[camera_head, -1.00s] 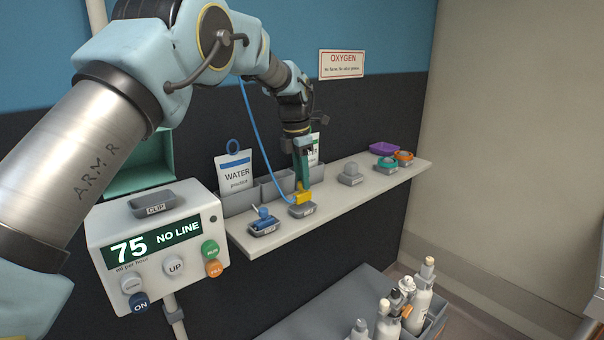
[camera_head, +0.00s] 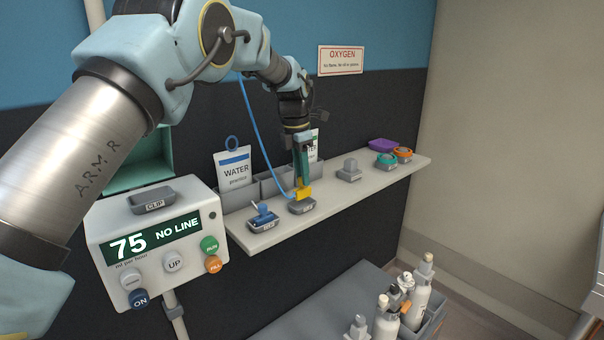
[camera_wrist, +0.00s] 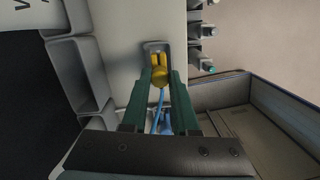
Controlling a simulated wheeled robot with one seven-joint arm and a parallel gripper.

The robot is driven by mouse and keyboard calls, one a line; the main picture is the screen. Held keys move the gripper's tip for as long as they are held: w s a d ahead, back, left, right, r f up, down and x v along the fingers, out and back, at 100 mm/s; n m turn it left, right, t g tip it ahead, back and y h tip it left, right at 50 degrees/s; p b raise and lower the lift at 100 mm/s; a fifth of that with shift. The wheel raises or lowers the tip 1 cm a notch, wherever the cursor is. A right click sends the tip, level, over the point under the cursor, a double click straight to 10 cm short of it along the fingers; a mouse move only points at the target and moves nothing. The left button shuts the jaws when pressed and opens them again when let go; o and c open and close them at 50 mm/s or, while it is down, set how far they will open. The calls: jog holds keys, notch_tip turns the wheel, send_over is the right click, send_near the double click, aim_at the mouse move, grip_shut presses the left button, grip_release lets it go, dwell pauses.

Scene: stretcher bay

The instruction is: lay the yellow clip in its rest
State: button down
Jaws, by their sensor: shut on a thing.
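The yellow clip (camera_head: 302,193) is between the fingertips of my gripper (camera_head: 301,181), which is shut on it. The clip sits at a grey rest labelled CLIP (camera_head: 302,207) on the white shelf; whether it touches the rest's floor cannot be told. In the wrist view the yellow clip (camera_wrist: 158,75) lies between my green fingers (camera_wrist: 159,85), over the grey rest (camera_wrist: 156,47). A blue line runs from the clip. A blue clip (camera_head: 262,215) lies in another grey rest to the left. A third rest labelled CLIP (camera_head: 153,204), empty, is on top of the pump.
The pump (camera_head: 160,250) reads 75 and NO LINE. Grey bins (camera_head: 273,180) and a WATER bag (camera_head: 236,172) stand behind the shelf (camera_head: 335,197). A grey holder (camera_head: 349,170) and coloured items (camera_head: 387,159) stand farther right. Bottles (camera_head: 420,290) stand in a tray below.

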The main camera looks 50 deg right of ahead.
jog(key=shift+f, duration=1.6)
dwell(2.1)
jog(key=shift+c, duration=0.6)
grip_release()
dwell(0.5)
jog(key=shift+w+a+r, duration=0.1)
jog(key=shift+a+r, duration=0.05)
jog(key=shift+r, duration=1.25)
jog(key=shift+a+r, duration=0.15)
jog(key=shift+r, duration=1.3)
jog(key=shift+w+a+r, duration=0.1)
jog(key=shift+a+r, duration=0.05)
jog(key=shift+r, duration=1.25)
